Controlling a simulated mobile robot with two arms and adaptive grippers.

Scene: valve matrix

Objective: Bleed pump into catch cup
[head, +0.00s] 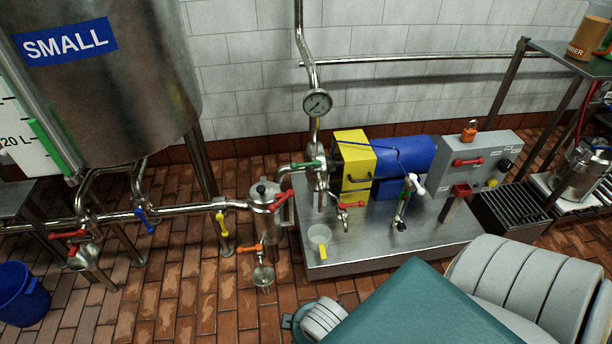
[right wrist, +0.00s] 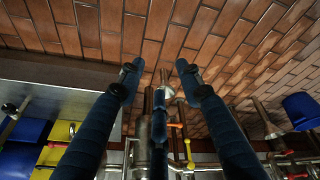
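The pump has a yellow guard (head: 355,160) and a blue motor (head: 403,158) on a steel base plate (head: 440,238). A clear cup with a yellow handle (head: 319,237) stands upright on the plate's front left corner, below the pump head. A small red-handled valve (head: 350,205) sits at the pump's front, right of the cup. My right gripper (right wrist: 157,72) is open in the right wrist view, its dark fingers apart with nothing between them. The guard also shows there (right wrist: 60,133) at lower left. Neither gripper shows in the head view.
A filter housing (head: 265,197) and pipe with coloured valve handles run left of the pump. A gauge (head: 318,103) stands above it. A control box (head: 470,158) stands at the plate's right. A blue bucket (head: 22,293) is at far left.

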